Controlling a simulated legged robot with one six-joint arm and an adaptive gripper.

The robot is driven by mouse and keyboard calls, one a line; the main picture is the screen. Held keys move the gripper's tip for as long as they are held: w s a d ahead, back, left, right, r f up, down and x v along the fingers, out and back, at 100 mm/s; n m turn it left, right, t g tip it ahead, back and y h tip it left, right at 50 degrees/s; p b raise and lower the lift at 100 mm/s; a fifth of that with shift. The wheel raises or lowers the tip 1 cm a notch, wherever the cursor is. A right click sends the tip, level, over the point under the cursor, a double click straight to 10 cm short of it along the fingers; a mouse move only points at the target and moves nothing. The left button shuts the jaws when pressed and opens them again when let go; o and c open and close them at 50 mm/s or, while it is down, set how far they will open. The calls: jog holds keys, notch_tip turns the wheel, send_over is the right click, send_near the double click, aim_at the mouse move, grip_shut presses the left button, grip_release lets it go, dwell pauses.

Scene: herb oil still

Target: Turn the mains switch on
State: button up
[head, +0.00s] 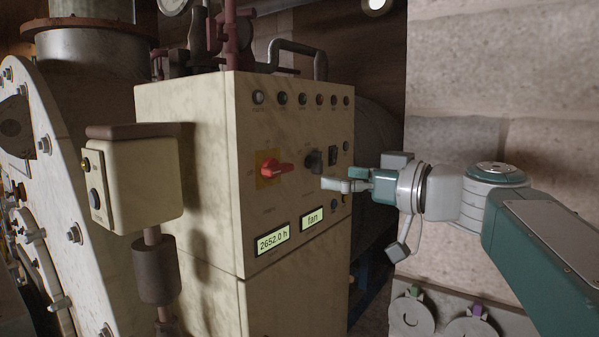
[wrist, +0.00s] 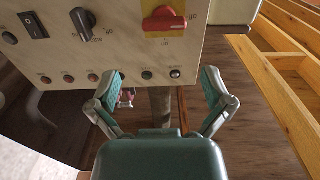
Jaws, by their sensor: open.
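The mains switch (head: 275,168) is a red rotary handle on a yellow plate, on the front of a cream control cabinet (head: 185,115). Its handle lies roughly horizontal. In the wrist view, which shows the panel upside down, the switch (wrist: 165,20) is at the top, right of centre. My gripper (head: 331,184) is in front of the panel, to the right of the switch in the head view, and apart from it. In the wrist view my gripper (wrist: 163,78) has its two fingers spread wide with nothing between them.
A black selector knob (head: 313,160) and a black rocker switch (wrist: 33,25) sit beside the mains switch. A row of small round lamps or buttons (head: 282,98) runs along the panel top. Displays read 2652.0 h (head: 273,239) and fan (head: 312,219). A smaller cream box (head: 140,183) stands at left.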

aim_at(284, 169)
jog(key=x, duration=0.4)
jog(key=s+a+x, duration=0.1)
jog(key=x, duration=0.1)
jog(key=shift+s+f, duration=0.1)
jog(key=w, duration=0.1)
jog(key=w+a, duration=0.1)
jog(key=shift+w+a, duration=0.35)
jog(key=shift+w, duration=0.05)
jog(key=shift+w+a, duration=0.15)
jog(key=shift+w, duration=0.3)
jog(key=shift+s+a, duration=0.15)
jog(key=shift+a, duration=0.35)
jog(key=shift+r, duration=0.2)
jog(key=c, duration=0.7)
